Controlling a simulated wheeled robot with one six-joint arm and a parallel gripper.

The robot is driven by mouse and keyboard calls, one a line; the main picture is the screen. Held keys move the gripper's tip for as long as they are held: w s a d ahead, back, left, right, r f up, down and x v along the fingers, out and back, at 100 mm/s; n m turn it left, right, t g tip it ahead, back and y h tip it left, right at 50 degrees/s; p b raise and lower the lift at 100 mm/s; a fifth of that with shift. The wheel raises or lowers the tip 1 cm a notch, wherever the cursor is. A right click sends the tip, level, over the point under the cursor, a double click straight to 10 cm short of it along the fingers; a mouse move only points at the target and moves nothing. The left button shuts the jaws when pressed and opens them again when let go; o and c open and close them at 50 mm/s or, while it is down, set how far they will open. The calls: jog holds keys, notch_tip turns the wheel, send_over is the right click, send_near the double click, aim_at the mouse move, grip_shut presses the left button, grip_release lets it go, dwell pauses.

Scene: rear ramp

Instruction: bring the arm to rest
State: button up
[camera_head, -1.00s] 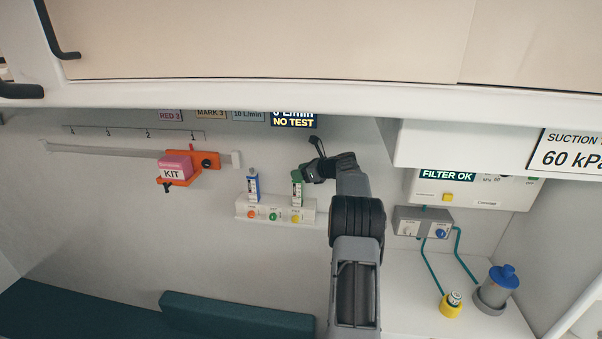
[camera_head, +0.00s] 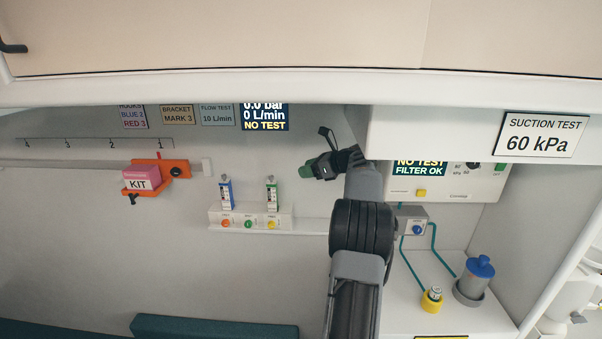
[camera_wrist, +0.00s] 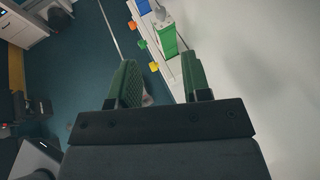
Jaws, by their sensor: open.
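My gripper (camera_head: 308,171) is at the end of my raised arm in the head view, in front of the wall, right of the green flowmeter (camera_head: 272,193). In the wrist view my gripper (camera_wrist: 160,82) has its two green finger pads apart with nothing between them. The green flowmeter (camera_wrist: 166,38) shows just beyond the fingertips there, apart from them. My arm is bent at the elbow and crosses the lower middle of the head view.
A flowmeter panel with knobs (camera_head: 250,224) is on the wall beside a blue flowmeter (camera_head: 226,193). An orange bracket holds a pink kit (camera_head: 142,178) on a rail. A suction unit (camera_head: 447,182), a yellow-based bottle (camera_head: 432,300) and a blue-lidded canister (camera_head: 475,282) stand right. Cabinets overhang above.

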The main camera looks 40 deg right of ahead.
jog(key=shift+s, duration=0.1)
dwell(0.7)
notch_tip(320, 180, down, 8)
jog(key=s+n+g+h, duration=0.1)
jog(key=s+n+g, duration=0.1)
jog(key=n, duration=0.3)
jog(key=s+a+f+n+g+h, duration=0.1)
jog(key=s+a+f+n+g, duration=0.25)
jog(key=a+n, duration=0.3)
jog(key=s+a+n+h, duration=0.1)
jog(key=s+a+n, duration=0.4)
jog(key=a, duration=0.5)
jog(key=s+a+n+g+h, duration=0.1)
jog(key=s+a+n, duration=0.5)
jog(key=a, duration=0.5)
jog(key=s+a+n+g+h, duration=0.1)
jog(key=s+a+n, duration=0.5)
jog(key=a+n, duration=0.2)
jog(key=shift+a+r+h+b, duration=0.3)
jog(key=shift+a+b, duration=0.15)
jog(key=shift+a, duration=0.7)
jog(key=shift+d, duration=0.15)
